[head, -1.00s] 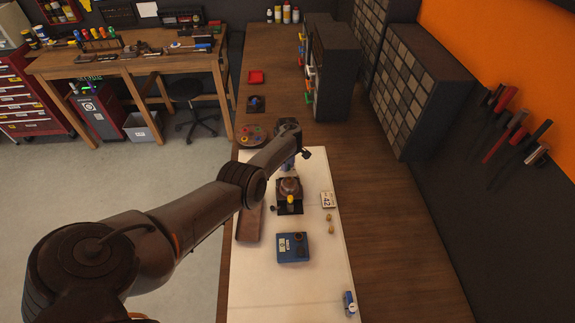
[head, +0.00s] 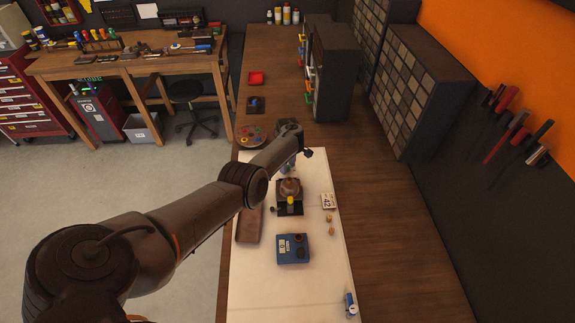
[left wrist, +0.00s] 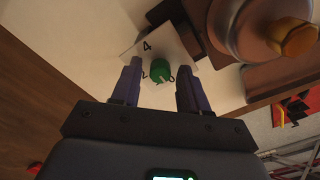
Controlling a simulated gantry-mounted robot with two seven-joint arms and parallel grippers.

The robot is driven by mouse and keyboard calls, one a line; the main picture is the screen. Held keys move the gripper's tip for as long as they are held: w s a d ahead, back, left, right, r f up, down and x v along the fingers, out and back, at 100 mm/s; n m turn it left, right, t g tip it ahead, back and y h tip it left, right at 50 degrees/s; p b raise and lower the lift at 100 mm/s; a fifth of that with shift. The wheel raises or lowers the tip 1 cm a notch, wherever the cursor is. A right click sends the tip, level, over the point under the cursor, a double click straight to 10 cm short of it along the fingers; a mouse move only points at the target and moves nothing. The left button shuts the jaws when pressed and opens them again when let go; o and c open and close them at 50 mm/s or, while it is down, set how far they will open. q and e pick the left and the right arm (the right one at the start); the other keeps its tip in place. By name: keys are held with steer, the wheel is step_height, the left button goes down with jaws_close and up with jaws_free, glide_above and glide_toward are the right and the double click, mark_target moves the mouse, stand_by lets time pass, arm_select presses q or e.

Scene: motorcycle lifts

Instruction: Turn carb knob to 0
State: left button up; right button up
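The green knob (left wrist: 160,69) sits on a pale dial plate (left wrist: 152,50) in the left wrist view. The numerals 4 and 2 show beside it, and a light mark shows on its lower edge. My left gripper (left wrist: 158,74) is open, with one finger on each side of the knob in the picture and gaps between. I cannot tell its exact distance from the knob. In the head view the brown carburetor (head: 289,187) stands on a dark base, and my left gripper is mostly hidden behind its own arm beyond it. The right gripper is not in view.
A blue box (head: 292,249) lies on the white mat (head: 300,290) nearer than the carburetor. A 42 tag (head: 327,201), small brass parts (head: 329,225) and a brown tray (head: 249,225) lie around it. Drawer cabinets (head: 418,90) stand to the right.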

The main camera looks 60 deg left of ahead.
arm_select(q)
steer(key=shift+o, duration=0.2)
steer(key=shift+r, duration=0.1)
step_height(320, 180, up, 11)
steer(key=p, duration=0.3)
steer(key=shift+f, duration=0.2)
stand_by(0.5)
